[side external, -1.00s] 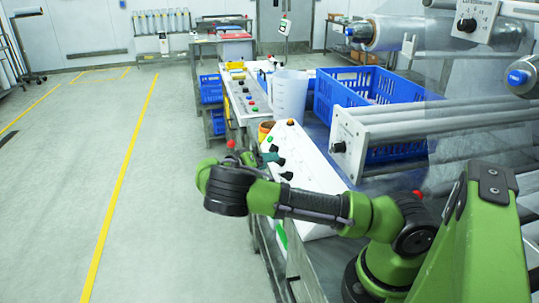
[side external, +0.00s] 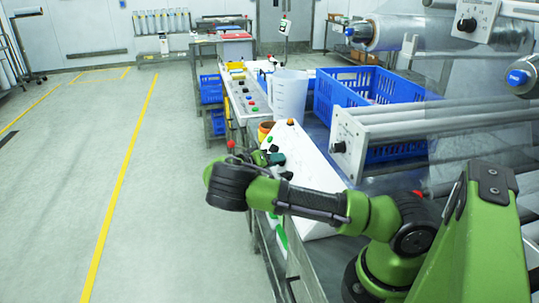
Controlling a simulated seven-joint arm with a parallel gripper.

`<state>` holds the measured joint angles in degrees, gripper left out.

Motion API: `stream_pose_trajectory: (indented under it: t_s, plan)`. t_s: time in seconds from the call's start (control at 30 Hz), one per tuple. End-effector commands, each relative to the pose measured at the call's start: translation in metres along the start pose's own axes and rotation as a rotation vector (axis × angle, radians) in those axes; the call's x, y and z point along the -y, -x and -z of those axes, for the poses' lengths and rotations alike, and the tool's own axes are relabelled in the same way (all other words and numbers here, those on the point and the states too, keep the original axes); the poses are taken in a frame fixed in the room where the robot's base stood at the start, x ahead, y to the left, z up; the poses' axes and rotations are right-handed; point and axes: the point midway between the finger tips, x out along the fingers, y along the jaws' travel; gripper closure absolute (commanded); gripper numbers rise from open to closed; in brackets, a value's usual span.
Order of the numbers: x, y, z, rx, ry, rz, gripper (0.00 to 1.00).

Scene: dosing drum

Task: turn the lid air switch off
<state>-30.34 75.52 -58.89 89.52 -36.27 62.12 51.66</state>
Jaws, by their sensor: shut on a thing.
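The white sloped control panel (side external: 315,178) stands on the bench in the middle of the view. A row of dark knobs and coloured buttons runs along it. My gripper (side external: 272,157) is at the panel's left side, partly hidden by my own wrist. Its jaws are shut on a dark switch knob (side external: 278,159) among that row. Another black knob (side external: 287,175) sits nearer, apart from the jaws. The knob's exact angle and labels are too small to read, so I cannot tell which way it points.
A blue crate (side external: 345,91) and the roller frame (side external: 350,145) are to the right. The floor on the left is free.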

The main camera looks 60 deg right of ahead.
Motion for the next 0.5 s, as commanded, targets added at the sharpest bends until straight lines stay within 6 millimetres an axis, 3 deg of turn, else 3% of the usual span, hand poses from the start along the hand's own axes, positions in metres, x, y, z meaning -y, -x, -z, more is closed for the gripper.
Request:
stream_pose_trajectory:
  t_s: [0.5]
  plan:
    - [-0.0019,0.001,0.0001,0.003,0.128,0.084,0.97]
